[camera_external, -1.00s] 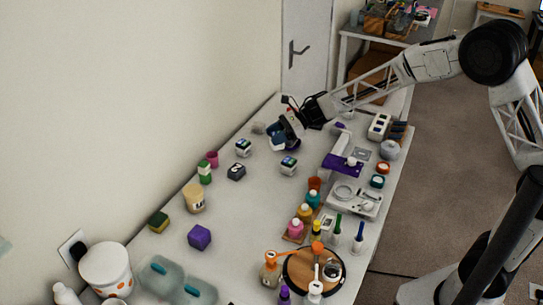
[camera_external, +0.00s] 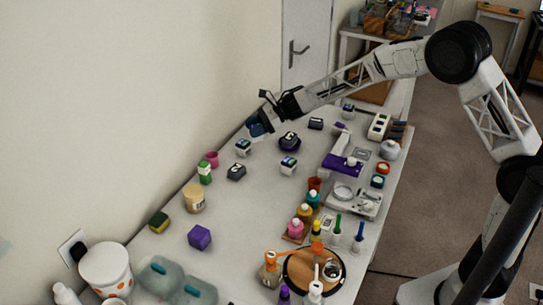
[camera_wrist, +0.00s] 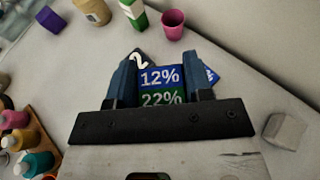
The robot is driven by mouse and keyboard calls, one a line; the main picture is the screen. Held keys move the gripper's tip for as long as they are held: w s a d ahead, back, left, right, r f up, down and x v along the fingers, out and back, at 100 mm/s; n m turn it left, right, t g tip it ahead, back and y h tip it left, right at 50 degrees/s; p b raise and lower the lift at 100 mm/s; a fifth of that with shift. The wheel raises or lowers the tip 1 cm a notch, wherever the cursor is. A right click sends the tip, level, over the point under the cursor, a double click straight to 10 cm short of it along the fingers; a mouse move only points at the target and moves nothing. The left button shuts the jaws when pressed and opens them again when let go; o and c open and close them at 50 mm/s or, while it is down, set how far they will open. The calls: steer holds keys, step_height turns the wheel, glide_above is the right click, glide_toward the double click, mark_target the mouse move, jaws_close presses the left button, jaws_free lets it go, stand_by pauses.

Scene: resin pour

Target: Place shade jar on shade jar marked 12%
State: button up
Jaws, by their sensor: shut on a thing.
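My gripper (camera_external: 258,130) is over the left-hand part of the table. In the wrist view my gripper (camera_wrist: 162,82) has its blue fingers shut on a shade jar (camera_wrist: 163,98). A green 22% label and a blue 12% label show between the fingers; I cannot tell whether both belong to the held jar. A blue-labelled jar (camera_wrist: 210,75) is partly hidden behind the right finger. A white-and-dark shade jar (camera_external: 243,148) stands just below my gripper in the external view. Another jar with a blue and green label (camera_external: 288,165) stands to its right.
A pink cup (camera_external: 212,158) and a tan jar (camera_external: 194,198) stand on the left. A grey block (camera_wrist: 285,131) lies right of my gripper in the wrist view.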

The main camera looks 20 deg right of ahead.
steer(key=shift+w+a+f, duration=0.1)
steer(key=shift+w+a, duration=0.55)
steer(key=shift+w, duration=0.25)
steer(key=shift+w+a+f, duration=0.1)
steer(key=shift+w+a, duration=0.5)
steer(key=shift+w, duration=0.35)
steer(key=shift+w+a+f, duration=0.1)
steer(key=shift+w+a, duration=0.55)
steer(key=shift+w, duration=0.25)
steer(key=shift+f, duration=1.75)
steer(key=shift+f, duration=0.15)
steer(key=o, duration=1)
steer(key=shift+c, duration=0.2)
steer(key=shift+r, duration=0.2)
steer(key=v, duration=1.2)
